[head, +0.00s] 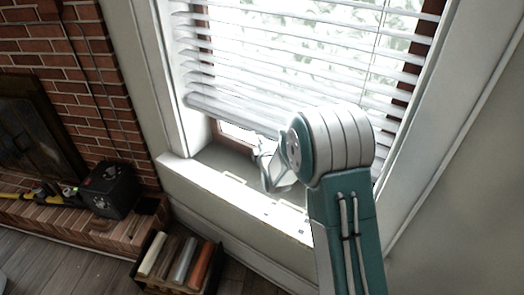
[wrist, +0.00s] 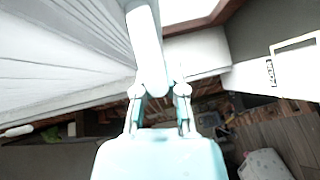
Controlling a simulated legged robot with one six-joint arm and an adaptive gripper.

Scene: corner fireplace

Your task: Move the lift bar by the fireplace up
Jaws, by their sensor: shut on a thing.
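The lift bar is the pale bottom rail (head: 222,111) of the white window blind (head: 260,45), beside the brick fireplace. It hangs a little above the window sill, and a gap shows under its left end. My gripper (head: 263,153) is at the rail's lower edge, above the sill; my own arm hides the rail's right part. In the wrist view my gripper (wrist: 158,88) has its two fingers shut on the white bar (wrist: 143,38), which runs up between them. The blind's slats (wrist: 60,50) fill the upper left there.
A dark crate (head: 143,284) of rolled or log-like items stands on the floor. A black box (head: 107,190) sits on the brick hearth (head: 100,235). The window frame (head: 160,75) bounds the blind at left.

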